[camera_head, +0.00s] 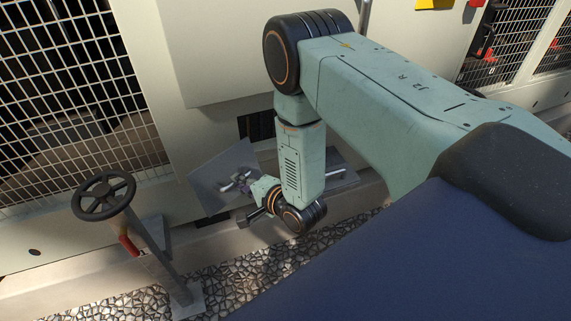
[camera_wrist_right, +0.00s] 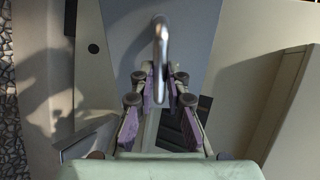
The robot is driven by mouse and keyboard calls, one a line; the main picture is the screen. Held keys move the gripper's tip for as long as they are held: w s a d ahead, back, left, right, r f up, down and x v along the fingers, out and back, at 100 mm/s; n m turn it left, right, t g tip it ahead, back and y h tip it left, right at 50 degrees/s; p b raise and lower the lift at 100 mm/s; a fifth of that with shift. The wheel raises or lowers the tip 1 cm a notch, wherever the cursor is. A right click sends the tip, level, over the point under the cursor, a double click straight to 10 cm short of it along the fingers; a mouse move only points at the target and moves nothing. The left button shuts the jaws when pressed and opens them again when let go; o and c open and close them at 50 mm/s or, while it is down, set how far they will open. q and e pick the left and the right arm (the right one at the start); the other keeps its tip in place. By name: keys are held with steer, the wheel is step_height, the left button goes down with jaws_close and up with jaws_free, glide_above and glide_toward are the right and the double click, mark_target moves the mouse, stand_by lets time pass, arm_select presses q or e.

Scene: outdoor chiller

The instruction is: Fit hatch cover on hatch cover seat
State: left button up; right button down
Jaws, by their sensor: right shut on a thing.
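The hatch cover (camera_head: 208,187) is a flat grey plate, held tilted in front of the cream cabinet wall. In the right wrist view the hatch cover (camera_wrist_right: 120,30) fills the upper middle, with a curved metal handle (camera_wrist_right: 160,45) standing out from it. My right gripper (camera_head: 243,182) is shut on this handle; its purple-padded fingers (camera_wrist_right: 160,92) lie on both sides of it. A dark slatted opening (camera_head: 256,125), possibly the hatch cover seat, shows in the wall behind the plate; the plate and my arm partly hide it. My left gripper is not in view.
A black handwheel (camera_head: 103,196) on a grey post stands left of the plate. A wire mesh panel (camera_head: 75,100) is at the left. Gravel (camera_head: 245,283) lies along the wall base.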

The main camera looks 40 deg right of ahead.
steer(key=d+r+m+t+h+b, duration=0.2)
steer(key=d+m+t+h, duration=0.4)
steer(key=d, duration=0.7)
steer(key=shift+n+g+h, duration=0.4)
steer(key=shift+n+g, duration=0.1)
steer(key=shift+g, duration=0.3)
steer(key=b+x, duration=0.2)
steer(key=x, duration=0.3)
steer(key=shift+a+b, duration=0.1)
steer(key=shift+b, duration=0.3)
steer(key=shift+w+f, duration=0.1)
steer(key=shift+w, duration=0.1)
steer(key=shift+w+b, duration=0.35)
steer(key=shift+b, duration=0.05)
